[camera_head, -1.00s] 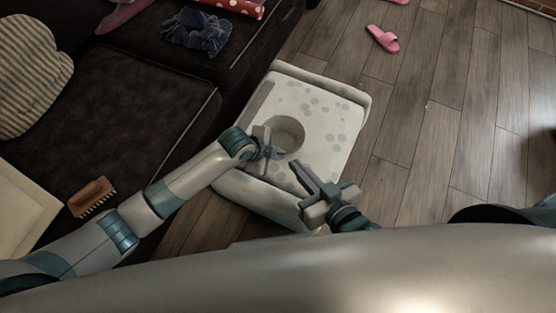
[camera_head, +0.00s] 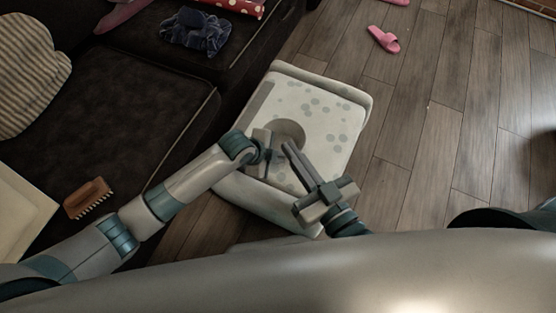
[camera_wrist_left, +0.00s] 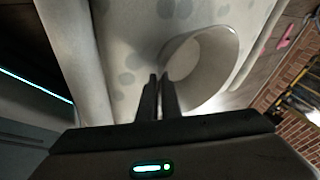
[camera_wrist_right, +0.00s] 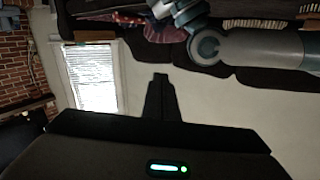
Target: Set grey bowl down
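The grey bowl (camera_head: 287,131) is over the white, grey-spotted top of a box-like piece of furniture (camera_head: 335,105). My left gripper (camera_head: 267,154) is at the bowl's near left side. In the left wrist view its fingers (camera_wrist_left: 160,85) are close together at the rim of the bowl (camera_wrist_left: 205,65), with the rim between them. Whether the bowl touches the spotted top is hard to tell. My right gripper (camera_head: 290,148) is close to the bowl's near side, its fingers together and empty in the right wrist view (camera_wrist_right: 160,85).
A dark sofa (camera_head: 110,110) fills the left, with a brown brush (camera_head: 89,198), a striped cushion (camera_head: 30,75) and a blue cloth (camera_head: 198,32) on it. Pink slippers (camera_head: 384,39) lie on the wooden floor (camera_head: 440,120). The spotted top is clear right of the bowl.

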